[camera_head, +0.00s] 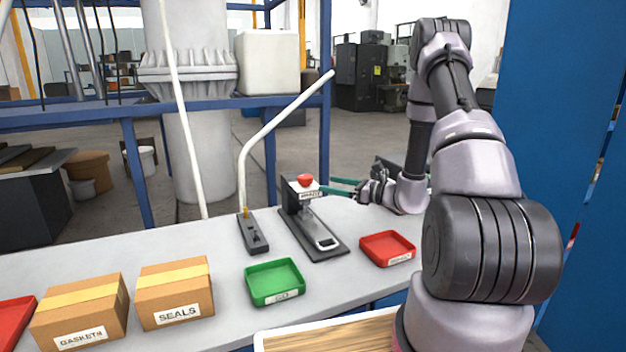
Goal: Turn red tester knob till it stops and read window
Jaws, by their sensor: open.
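The red knob (305,180) sits on top of the head of a dark tester (322,238) that stands on the grey bench. A small white label (311,194) is on the head under the knob; its text is too small to read surely. A light frame-shaped piece (327,243) lies on the front of the tester's base. I cannot make out a reading in any window. My gripper (328,186) reaches in from the right with its thin green fingers level and pointing left. It is open, with the fingertips close to the right of the knob; I cannot tell whether they touch it.
A green tray (274,300) and a red tray (388,264) stand in front of the tester. A dark block with a bent pale pipe (253,233) is to its left. A SEALS box (175,305) and GASKETS box (80,325) stand at left.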

